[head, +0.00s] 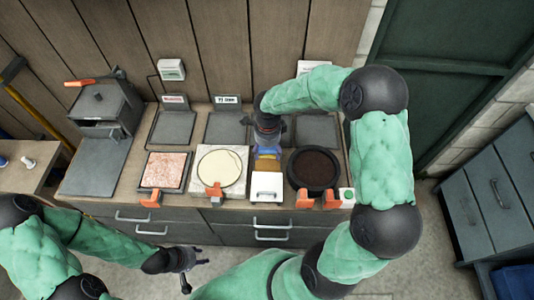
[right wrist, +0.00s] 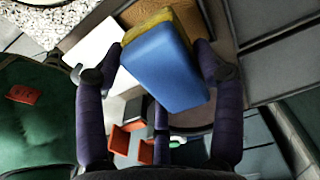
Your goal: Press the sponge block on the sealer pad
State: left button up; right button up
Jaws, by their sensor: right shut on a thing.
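The sponge block, blue with a yellow layer, is between the fingers of my right gripper (right wrist: 160,75) in the right wrist view. The blue side (right wrist: 165,65) faces the camera and the yellow layer (right wrist: 160,20) is on the far side. In the head view the blue of the sponge (head: 267,151) shows just below the right gripper (head: 268,138), over the tan area (head: 266,164) behind a white box. No label tells me which surface is the sealer pad. Whether the sponge touches anything beneath is hidden. My left gripper (head: 193,272) hangs empty before the counter, its fingers apart.
On the counter stand a pink speckled pad (head: 165,168), a cream disc (head: 220,169) on a pale slab, the white box (head: 266,186) and a dark round pan (head: 314,169). Orange pieces line the front edge. Grey plates (head: 173,128) stand behind. A grey metal box (head: 100,105) is at left.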

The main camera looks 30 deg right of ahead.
aim_at(268, 166)
jog(key=shift+f+b, duration=1.4)
jog(key=shift+f, duration=1.6)
jog(key=shift+f+b, duration=0.5)
jog(key=shift+s+f+b, duration=0.1)
jog(key=shift+s+b, duration=0.05)
jog(key=shift+b, duration=0.15)
dwell(0.9)
jog(key=shift+r+p, duration=1.85)
jog(key=shift+r, duration=1.8)
jog(key=shift+f, duration=0.1)
